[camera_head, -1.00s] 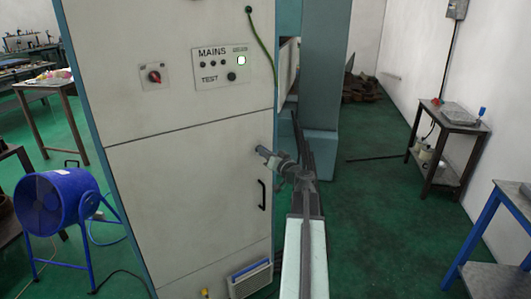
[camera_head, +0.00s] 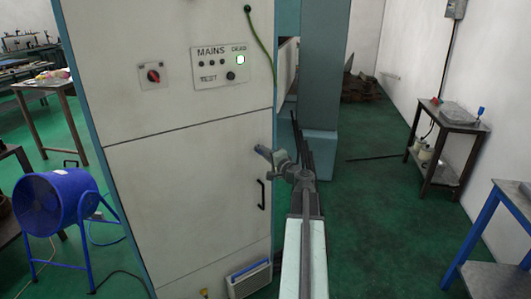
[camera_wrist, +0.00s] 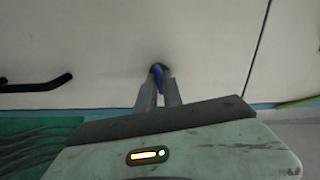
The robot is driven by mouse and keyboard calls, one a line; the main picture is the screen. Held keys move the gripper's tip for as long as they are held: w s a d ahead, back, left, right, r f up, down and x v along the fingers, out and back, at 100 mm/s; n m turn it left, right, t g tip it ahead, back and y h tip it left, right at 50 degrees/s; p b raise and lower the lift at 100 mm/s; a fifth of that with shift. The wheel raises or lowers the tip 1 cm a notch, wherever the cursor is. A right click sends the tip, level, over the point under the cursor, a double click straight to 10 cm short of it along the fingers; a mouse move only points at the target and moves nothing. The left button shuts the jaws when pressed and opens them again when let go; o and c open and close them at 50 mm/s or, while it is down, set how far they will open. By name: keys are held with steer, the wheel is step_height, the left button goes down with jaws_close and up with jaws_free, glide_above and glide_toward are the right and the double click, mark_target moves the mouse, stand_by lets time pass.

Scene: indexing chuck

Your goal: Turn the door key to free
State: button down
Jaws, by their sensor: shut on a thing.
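The door key shows in the wrist view as a blue piece (camera_wrist: 157,73) at a dark round spot on the pale cabinet door. My gripper (camera_wrist: 158,88) is shut on it, with one finger on each side. The fingers hide part of the key. In the head view my gripper (camera_head: 264,153) reaches the right part of the cabinet's lower door (camera_head: 185,195), above the black handle. The key is too small and covered to make out its angle there. The handle (camera_wrist: 36,84) lies left of my gripper in the wrist view.
The panel above holds a red rotary switch (camera_head: 153,76) and a MAINS/TEST plate (camera_head: 221,67) with a lit lamp. A blue fan (camera_head: 57,203) stands at the left. A dark side table (camera_head: 446,150) and blue bench (camera_head: 495,235) stand right.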

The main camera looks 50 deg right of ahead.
steer(key=shift+m, duration=1.1)
steer(key=shift+a, duration=0.1)
steer(key=c, duration=1.5)
jaws_free()
steer(key=shift+f, duration=0.1)
steer(key=shift+c, duration=0.2)
steer(key=v, duration=0.7)
steer(key=shift+s, duration=0.4)
